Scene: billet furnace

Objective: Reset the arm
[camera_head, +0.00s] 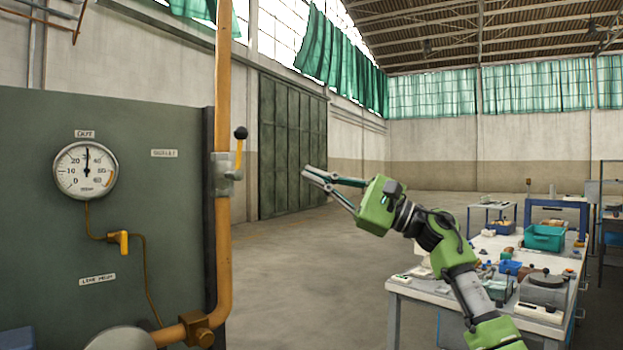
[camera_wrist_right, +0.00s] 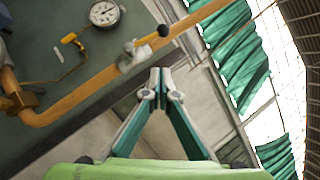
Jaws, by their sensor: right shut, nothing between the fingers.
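My right arm, green and black, reaches in from the lower right of the head view. Its gripper (camera_head: 306,172) is raised in the air and points left, toward the orange pipe (camera_head: 222,270), with a visible gap between them. In the right wrist view the two fingertips (camera_wrist_right: 160,76) meet with nothing between them, so the gripper is shut and empty. A valve lever with a black knob (camera_head: 240,133) stands on the pipe to the left of the gripper; the knob also shows in the wrist view (camera_wrist_right: 163,30). My left gripper is not in view.
A grey-green panel (camera_head: 140,230) with a round gauge (camera_head: 86,170) and a small yellow valve handle (camera_head: 122,243) fills the left. A cluttered workbench (camera_head: 408,290) stands behind my right arm, with a teal bin (camera_head: 544,238). The middle floor (camera_head: 300,270) is clear.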

